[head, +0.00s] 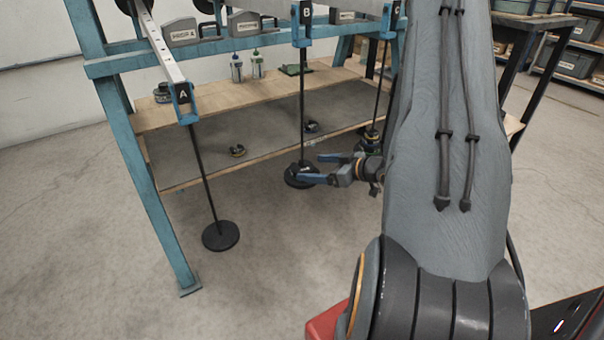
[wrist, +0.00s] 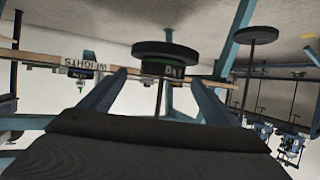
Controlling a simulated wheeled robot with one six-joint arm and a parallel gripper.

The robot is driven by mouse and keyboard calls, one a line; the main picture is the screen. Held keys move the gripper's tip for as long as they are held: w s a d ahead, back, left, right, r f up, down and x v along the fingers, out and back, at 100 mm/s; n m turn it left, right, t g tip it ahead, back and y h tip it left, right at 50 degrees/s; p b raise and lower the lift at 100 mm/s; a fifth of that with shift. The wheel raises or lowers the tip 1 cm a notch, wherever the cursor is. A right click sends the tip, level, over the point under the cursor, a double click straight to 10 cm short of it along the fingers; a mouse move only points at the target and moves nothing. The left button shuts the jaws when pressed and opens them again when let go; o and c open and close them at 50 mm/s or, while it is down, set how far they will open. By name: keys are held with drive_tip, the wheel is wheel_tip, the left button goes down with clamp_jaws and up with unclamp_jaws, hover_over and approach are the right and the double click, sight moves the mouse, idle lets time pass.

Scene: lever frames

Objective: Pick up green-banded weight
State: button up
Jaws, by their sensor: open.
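The green-banded weight (wrist: 151,69) is a small dark disc with a green edge and a pale marking. In the wrist view, which looks upside down, it sits against the round black plate (wrist: 165,49) of a hanging rod. In the head view that plate (head: 293,181) hangs at the bottom of rod B, and my gripper's finger partly covers the weight. My gripper (head: 315,168) is open, with its fingers level with the plate. In the wrist view the fingers (wrist: 160,92) stand left and right of the rod, with the weight beyond their tips. I see no contact.
Rod A ends in another black plate (head: 220,237) at the left. A third rod with weights (head: 370,137) hangs beyond my gripper. A blue post (head: 150,190) stands left.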

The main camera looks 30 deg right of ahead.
sight(303, 166)
drive_tip(key=b+x, duration=0.1)
drive_tip(key=x, duration=0.4)
drive_tip(key=shift+a+r+b, duration=0.1)
drive_tip(key=shift+a+b, duration=0.1)
drive_tip(key=shift+b, duration=0.15)
drive_tip(key=shift+c, duration=0.2)
drive_tip(key=shift+w+r, duration=0.1)
drive_tip(key=c, duration=1.6)
drive_tip(key=shift+c, duration=0.2)
drive_tip(key=shift+r+p, duration=0.6)
drive_tip(key=shift+r, duration=0.75)
drive_tip(key=s+p, duration=0.4)
drive_tip(key=s, duration=1.4)
drive_tip(key=shift+d+r, duration=0.3)
drive_tip(key=shift+r, duration=0.15)
